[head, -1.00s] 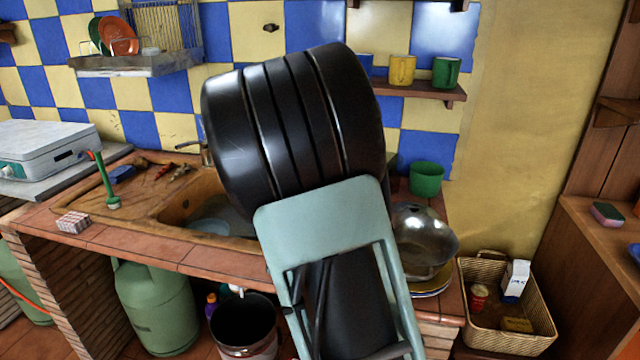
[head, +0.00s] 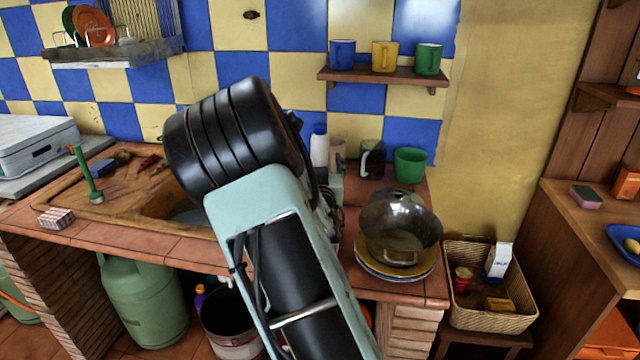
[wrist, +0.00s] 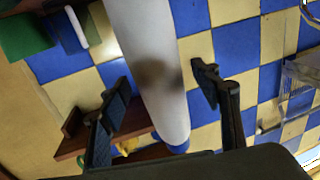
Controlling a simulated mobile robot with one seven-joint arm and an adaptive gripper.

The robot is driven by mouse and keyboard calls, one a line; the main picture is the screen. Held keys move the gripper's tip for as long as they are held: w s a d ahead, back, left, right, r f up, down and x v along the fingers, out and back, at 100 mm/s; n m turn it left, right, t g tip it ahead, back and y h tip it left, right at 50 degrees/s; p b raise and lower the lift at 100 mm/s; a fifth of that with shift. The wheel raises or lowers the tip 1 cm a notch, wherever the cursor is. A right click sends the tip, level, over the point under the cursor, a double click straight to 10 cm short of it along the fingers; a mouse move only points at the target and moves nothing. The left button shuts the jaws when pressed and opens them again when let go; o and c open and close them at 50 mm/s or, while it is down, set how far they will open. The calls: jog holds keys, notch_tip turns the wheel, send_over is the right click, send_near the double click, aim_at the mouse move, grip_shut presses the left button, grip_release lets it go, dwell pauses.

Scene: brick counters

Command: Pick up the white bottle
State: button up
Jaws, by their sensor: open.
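The white bottle (head: 319,150) with a blue cap stands upright at the back of the tiled counter, just right of my arm in the head view. Its lower part is hidden by my arm. In the wrist view the white bottle (wrist: 150,75) runs between the two fingers of my gripper (wrist: 158,95), its blue cap toward the bottom of the picture. The fingers are spread, with a gap visible on both sides of the bottle. My gripper is mostly hidden behind my arm in the head view.
A clear jar (head: 371,160) and a green pot (head: 410,165) stand right of the bottle. A metal pan (head: 400,225) sits on stacked plates (head: 425,270) in front. A shelf (head: 385,75) with mugs hangs above. The sink (head: 155,205) is left.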

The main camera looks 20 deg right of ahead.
jog(key=shift+w+d, duration=0.15)
jog(key=shift+w, duration=0.2)
jog(key=shift+c, duration=0.4)
jog(key=c, duration=1)
jog(key=shift+r, duration=0.1)
jog(key=shift+c, duration=0.9)
